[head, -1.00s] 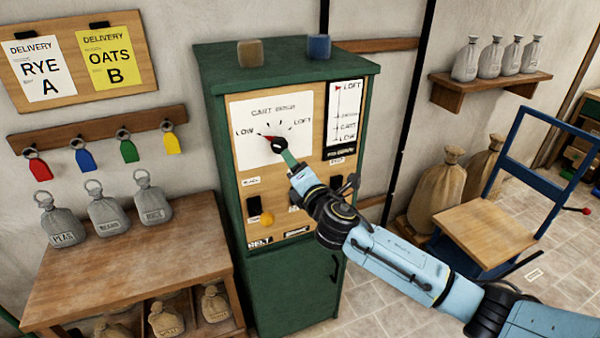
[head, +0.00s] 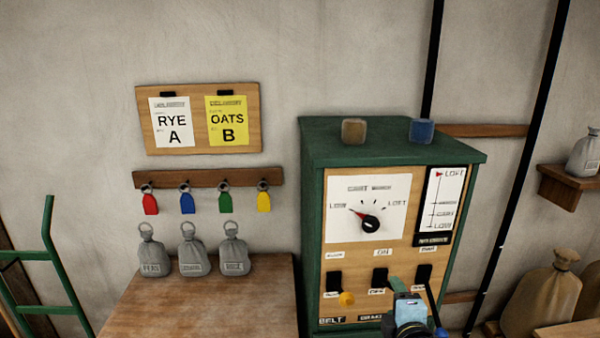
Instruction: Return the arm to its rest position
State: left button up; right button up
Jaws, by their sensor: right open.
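My right gripper (head: 396,285) is low in the head view, in front of the lower part of the green control cabinet (head: 312,215). Its jaws are open, and nothing shows between them. The arm behind it runs out of the bottom edge. The gripper is below and apart from the round black dial knob (head: 370,223), whose red pointer points up and left toward LOW. It partly covers the area beneath the middle black switch (head: 380,276). My left gripper is not in view.
A yellow knob (head: 346,299) sits at the cabinet's lower left. Two small blocks, tan (head: 353,131) and blue (head: 422,130), rest on top. A wooden table (head: 205,300) with grey weights is left. Sacks (head: 545,295) stand right. A green hand truck (head: 45,270) is far left.

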jog(key=s+f+m+g+y, duration=0.1)
jog(key=s+f+m+g, duration=0.35)
jog(key=s, duration=0.55)
jog(key=s+f+m+g, duration=0.3)
jog(key=s+m, duration=0.3)
jog(key=s, duration=0.5)
jog(key=s+f+m+g+y, duration=0.1)
jog(key=s+f+m+g, duration=0.35)
jog(key=s, duration=0.55)
notch_tip(320, 180, down, 31)
jog(key=s+g+b, duration=0.1)
jog(key=s+b, duration=0.1)
jog(key=b, duration=0.6)
jog(key=s+d+f+b, duration=0.1)
jog(key=s+f+b, duration=0.2)
jog(key=s+f, duration=0.5)
jog(key=s+d+f+g+b, duration=0.1)
jog(key=s+d+f+b, duration=0.1)
jog(key=s+f, duration=0.6)
notch_tip(320, 180, down, 6)
jog(key=shift+s+d+f+h+b, duration=0.15)
jog(key=shift+s+h+b, duration=0.15)
jog(key=shift+b, duration=0.4)
